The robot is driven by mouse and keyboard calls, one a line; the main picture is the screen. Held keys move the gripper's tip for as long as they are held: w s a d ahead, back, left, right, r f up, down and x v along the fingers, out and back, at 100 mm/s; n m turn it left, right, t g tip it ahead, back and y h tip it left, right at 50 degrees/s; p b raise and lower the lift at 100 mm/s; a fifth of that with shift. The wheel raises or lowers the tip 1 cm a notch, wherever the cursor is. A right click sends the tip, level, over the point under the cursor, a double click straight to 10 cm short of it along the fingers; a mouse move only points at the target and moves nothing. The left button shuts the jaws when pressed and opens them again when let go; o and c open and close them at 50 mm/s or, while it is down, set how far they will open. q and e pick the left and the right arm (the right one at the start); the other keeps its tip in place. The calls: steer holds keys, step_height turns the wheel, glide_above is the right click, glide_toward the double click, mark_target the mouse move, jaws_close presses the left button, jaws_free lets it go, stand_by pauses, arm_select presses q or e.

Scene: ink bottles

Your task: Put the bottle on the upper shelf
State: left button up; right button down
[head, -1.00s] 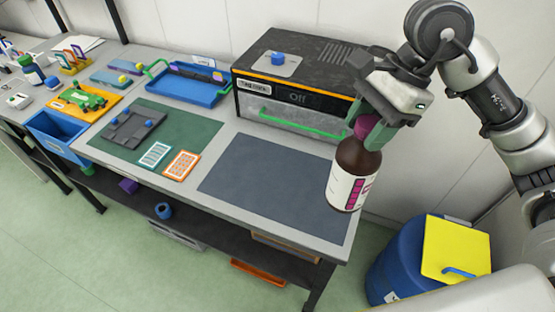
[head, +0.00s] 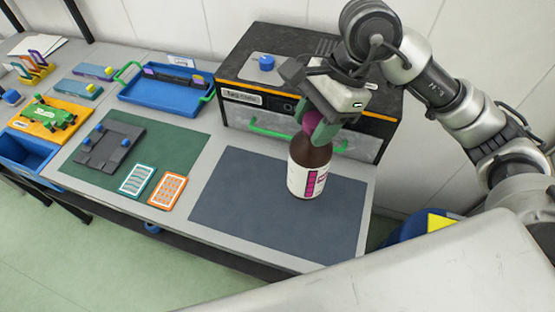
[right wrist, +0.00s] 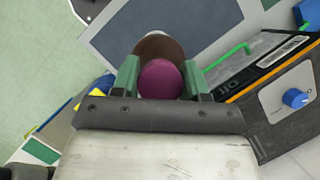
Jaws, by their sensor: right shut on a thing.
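The bottle (head: 307,174) is brown with a white and magenta label and a magenta cap. My right gripper (head: 316,128) is shut on its cap from above. The bottle hangs upright over the dark blue-grey mat (head: 235,205) on the bench top, in front of the black machine. I cannot tell whether its base touches the mat. In the right wrist view the magenta cap (right wrist: 160,79) sits between the two green fingers, with the brown shoulder beyond it. My left gripper is not in view.
The black machine (head: 285,78) with a green-handled drawer stands at the bench's back. Left are a green mat (head: 185,135) with a grey fixture and two cards, a blue tray (head: 160,92) and an orange tray (head: 25,125). The mat around the bottle is clear.

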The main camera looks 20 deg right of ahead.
steer(key=a+f+p, duration=0.3)
steer(key=a+f, duration=0.3)
steer(key=f, duration=0.2)
steer(key=shift+s+a, duration=0.3)
steer(key=shift+s, duration=0.1)
steer(key=shift+f, duration=0.15)
steer(key=c, duration=0.6)
jaws_free()
steer(key=shift+o, duration=0.2)
